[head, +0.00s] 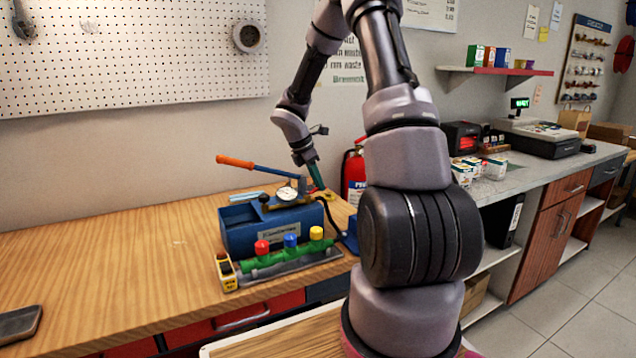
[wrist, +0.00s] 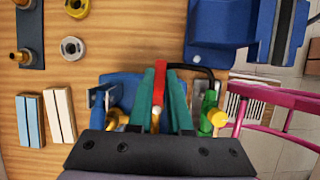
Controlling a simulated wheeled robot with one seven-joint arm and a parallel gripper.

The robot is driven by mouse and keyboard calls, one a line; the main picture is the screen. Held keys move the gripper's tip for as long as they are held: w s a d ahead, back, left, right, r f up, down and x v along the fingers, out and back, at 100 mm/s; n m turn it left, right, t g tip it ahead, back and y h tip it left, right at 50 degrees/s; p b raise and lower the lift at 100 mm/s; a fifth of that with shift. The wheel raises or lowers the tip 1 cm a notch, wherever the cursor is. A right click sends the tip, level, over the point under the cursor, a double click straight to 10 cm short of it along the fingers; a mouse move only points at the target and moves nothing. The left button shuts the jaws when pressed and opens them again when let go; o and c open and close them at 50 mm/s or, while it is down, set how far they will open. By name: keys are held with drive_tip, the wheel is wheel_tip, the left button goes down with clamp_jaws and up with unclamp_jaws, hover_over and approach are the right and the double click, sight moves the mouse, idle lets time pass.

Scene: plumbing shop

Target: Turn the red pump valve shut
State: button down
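The blue pump (head: 270,225) stands on the wooden bench, with a round gauge (head: 288,194) and an orange-handled lever (head: 237,162) on top. The red pump valve handle (wrist: 160,78) shows in the wrist view as a narrow bar between my two teal fingers. A small brass part (wrist: 156,114) lies at its near end. My gripper (wrist: 159,88) has one finger on each side of the red handle, close to it; whether they press on it I cannot tell. In the head view my gripper (head: 316,178) points down at the pump's back right end.
A green manifold (head: 290,256) with red, blue and yellow knobs lies in front of the pump, beside a yellow meter (head: 226,272). A red extinguisher (head: 353,175) stands behind my arm. The bench's left part is mostly clear.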

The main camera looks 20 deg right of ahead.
drive_tip(key=m+g, duration=0.1)
drive_tip(key=m, duration=0.1)
drive_tip(key=s+m, duration=0.1)
drive_tip(key=m, duration=0.1)
drive_tip(key=shift+s+a+m+g, duration=0.2)
drive_tip(key=shift+m+g, duration=0.2)
drive_tip(key=m, duration=0.2)
drive_tip(key=s+m+g+y, duration=0.1)
drive_tip(key=shift+a+m, duration=0.3)
drive_tip(key=m, duration=0.2)
drive_tip(key=s+a+m+g+y, duration=0.1)
drive_tip(key=m, duration=0.2)
drive_tip(key=shift+s+a+y, duration=0.1)
drive_tip(key=shift+a+y, duration=0.1)
drive_tip(key=shift+y, duration=0.1)
drive_tip(key=shift+s+a+m+g+y, duration=0.15)
drive_tip(key=shift+a+m+y, duration=0.25)
drive_tip(key=shift+m, duration=0.75)
drive_tip(key=shift+w+a+m+g+y, duration=0.1)
drive_tip(key=shift+a+m+g+y, duration=0.25)
drive_tip(key=shift+m, duration=0.8)
drive_tip(key=shift+s, duration=0.1)
drive_tip(key=c, duration=0.8)
unclamp_jaws()
drive_tip(key=shift+c, duration=0.2)
